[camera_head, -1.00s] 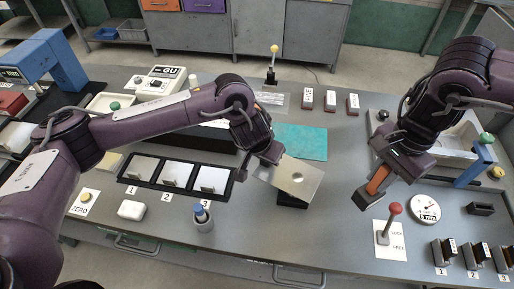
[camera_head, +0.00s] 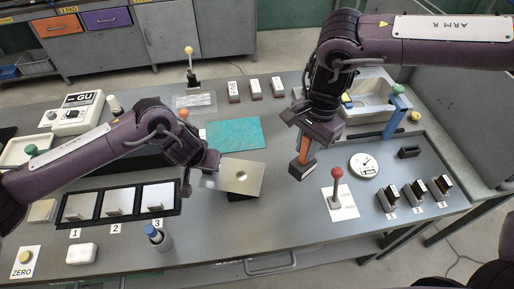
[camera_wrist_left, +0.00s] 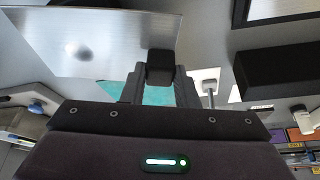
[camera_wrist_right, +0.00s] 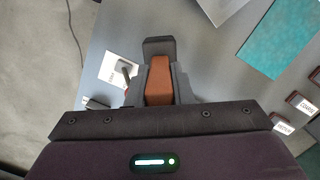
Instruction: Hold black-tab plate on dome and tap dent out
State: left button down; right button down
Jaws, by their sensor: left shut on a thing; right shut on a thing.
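A thin metal plate (camera_head: 242,176) with a round dent near its middle is held by its left edge in my left gripper (camera_head: 207,172). The plate also shows at the upper left of the left wrist view (camera_wrist_left: 115,40). A dark block (camera_head: 240,198) shows under the plate's front edge; the dome is hidden, and I cannot tell whether the plate touches it. My right gripper (camera_head: 308,140) is shut on the orange-brown handle of a hammer (camera_head: 304,163) with a dark head. It hangs right of the plate, apart from it.
A red-knobbed lever (camera_head: 337,185) and a round gauge (camera_head: 364,165) stand right of the hammer. A teal mat (camera_head: 235,133) lies behind the plate. A black rack (camera_head: 183,205) with metal plates and a blue-topped bottle (camera_head: 157,237) are at the left. Bench front is mostly clear.

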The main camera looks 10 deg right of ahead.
jog(key=w+a+f+m, duration=0.1)
jog(key=w+f, duration=0.1)
jog(key=f, duration=0.4)
jog(key=w+a+f+m, duration=0.2)
jog(key=f, duration=0.3)
jog(key=shift+w+f, duration=0.3)
jog(key=shift+f, duration=0.05)
jog(key=shift+f, duration=0.2)
jog(key=c, duration=1.2)
grip_release()
notch_tip(320, 180, up, 9)
jog(key=shift+f, duration=0.25)
dwell(0.9)
